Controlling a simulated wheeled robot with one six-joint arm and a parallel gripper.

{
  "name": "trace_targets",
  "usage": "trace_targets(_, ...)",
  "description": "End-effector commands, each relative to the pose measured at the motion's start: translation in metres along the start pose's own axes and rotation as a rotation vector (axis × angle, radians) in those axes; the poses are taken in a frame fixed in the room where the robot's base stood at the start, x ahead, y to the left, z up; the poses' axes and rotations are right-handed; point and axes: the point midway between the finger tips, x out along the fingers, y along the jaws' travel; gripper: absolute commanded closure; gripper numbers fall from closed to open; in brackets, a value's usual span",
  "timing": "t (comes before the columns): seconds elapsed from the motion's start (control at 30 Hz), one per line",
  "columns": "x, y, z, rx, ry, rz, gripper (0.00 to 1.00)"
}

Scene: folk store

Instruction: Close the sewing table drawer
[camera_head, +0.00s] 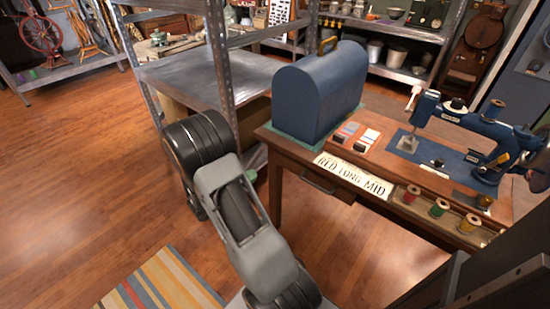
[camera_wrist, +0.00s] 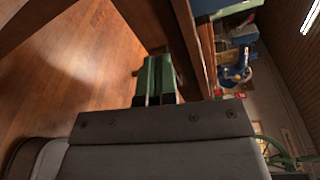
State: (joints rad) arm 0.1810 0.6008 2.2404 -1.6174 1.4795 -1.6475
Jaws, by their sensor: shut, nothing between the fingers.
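The sewing table (camera_head: 262,138) is brown wood and stands at the right of the head view. Its drawer (camera_head: 345,199) has a dark handle (camera_head: 318,183) on the front, below the tabletop edge. How far the drawer stands out is hard to tell. My gripper shows in the wrist view (camera_wrist: 158,72) with its green fingers shut together and empty, beside a brown wooden edge (camera_wrist: 205,50) of the table. In the head view my arm hides most of the gripper, and only a small green part shows left of the table. I cannot tell whether the fingers touch the wood.
On the table are a blue domed case (camera_head: 315,95), a blue sewing machine (camera_head: 460,128), a lettered sign (camera_head: 352,177) and several thread spools (camera_head: 438,208). A metal shelf (camera_head: 215,75) stands close behind my arm. A striped rug (camera_head: 165,283) lies in front; wooden floor is clear at left.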

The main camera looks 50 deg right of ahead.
Motion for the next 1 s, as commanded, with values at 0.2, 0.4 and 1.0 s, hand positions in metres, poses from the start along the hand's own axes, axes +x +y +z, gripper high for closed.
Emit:
trace_targets(0.2, 0.013, 0.021, 0.011, -0.211, -0.1, -0.058, 1.0)
trace_targets(0.4, 0.042, 0.022, 0.014, -0.229, -0.105, -0.064, 1.0)
trace_targets(1.0, 0.136, 0.016, 0.026, -0.226, -0.108, -0.062, 1.0)
